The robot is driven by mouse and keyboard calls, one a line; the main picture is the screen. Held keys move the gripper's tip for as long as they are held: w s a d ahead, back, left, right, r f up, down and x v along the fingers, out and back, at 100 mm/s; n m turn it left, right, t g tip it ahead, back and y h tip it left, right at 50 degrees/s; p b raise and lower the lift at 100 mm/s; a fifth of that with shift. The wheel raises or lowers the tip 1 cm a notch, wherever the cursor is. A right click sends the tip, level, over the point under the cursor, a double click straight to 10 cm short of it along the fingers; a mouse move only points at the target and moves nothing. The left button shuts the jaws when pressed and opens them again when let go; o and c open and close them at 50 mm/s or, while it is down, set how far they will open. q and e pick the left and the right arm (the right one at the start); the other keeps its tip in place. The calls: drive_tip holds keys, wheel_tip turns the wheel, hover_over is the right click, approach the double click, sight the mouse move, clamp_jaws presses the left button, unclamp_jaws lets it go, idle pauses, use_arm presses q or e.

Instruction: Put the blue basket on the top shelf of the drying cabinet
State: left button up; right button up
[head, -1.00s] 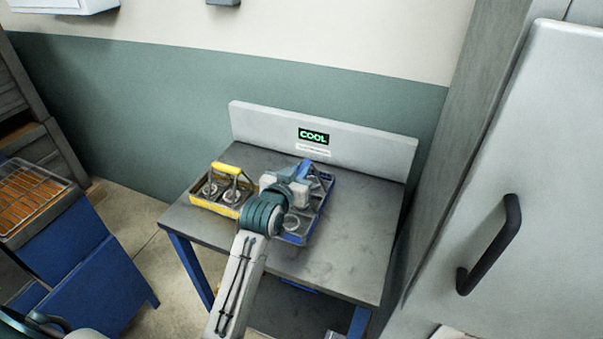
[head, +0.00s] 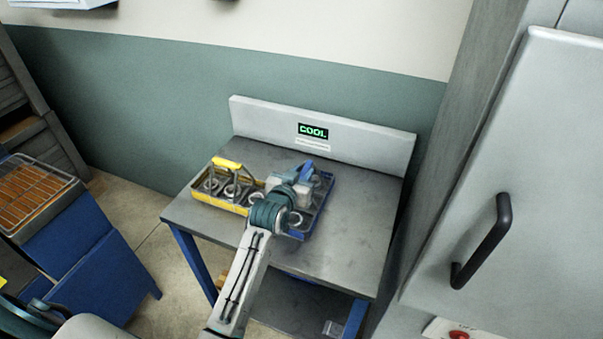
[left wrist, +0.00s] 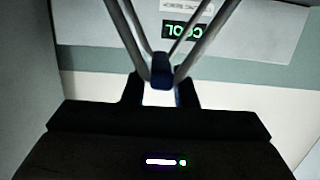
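The blue basket (head: 328,186) stands on the grey table, holding metal rings and partly hidden by my left gripper. My left gripper (head: 305,178) is at its raised blue handle. In the left wrist view, the blue handle (left wrist: 161,70) sits between the two dark fingers (left wrist: 160,90), with its metal rods spreading away. Narrow gaps seem to show beside the handle, so the fingers look open around it. A pale cabinet door (head: 520,180) with a dark bar handle stands shut at the right; I cannot tell if it is the drying cabinet. No shelf shows inside it. My right gripper is out of view.
A yellow basket (head: 217,198) with rings stands close at the left of the blue one. The table (head: 355,240) has a back panel (head: 370,150) reading COOL. A blue stand with a wire rack (head: 30,190) is at the left. The table's right half is clear.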

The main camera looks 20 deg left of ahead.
use_arm(q)
drive_tip(key=shift+o, duration=0.9)
drive_tip(key=shift+s+r, duration=0.15)
